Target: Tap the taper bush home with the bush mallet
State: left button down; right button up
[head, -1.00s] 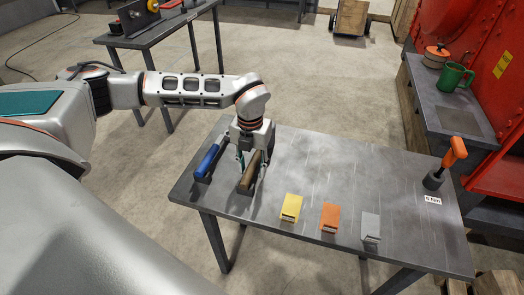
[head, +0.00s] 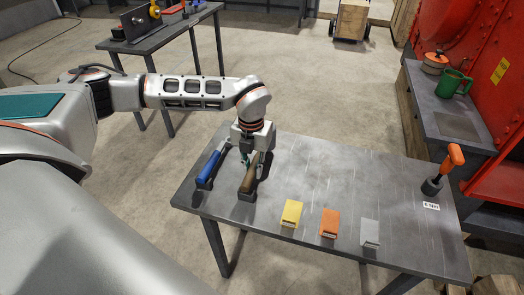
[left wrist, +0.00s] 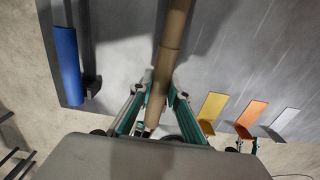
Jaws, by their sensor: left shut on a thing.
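A brown-handled tool (head: 248,182), which I take to be the bush mallet, lies in a dark rest at the left end of the grey table. My left gripper (head: 253,160) is over it with its fingers around the handle. In the left wrist view the brown handle (left wrist: 172,40) runs between the green-and-grey fingers (left wrist: 159,92). The gripper is shut on it. The tool's head is not clear in either view. I cannot make out the taper bush. My right gripper is not in view.
A blue-handled tool (head: 207,170) lies close to the left. Yellow (head: 291,213), orange (head: 329,222) and grey (head: 370,232) tags lie along the front. An orange-handled tool (head: 452,158) stands at the right end. The table's middle is clear. Red machinery (head: 486,125) stands beyond.

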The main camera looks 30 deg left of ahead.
pick_arm(q)
jog(key=shift+r+p, duration=1.8)
jog(key=shift+r, duration=0.75)
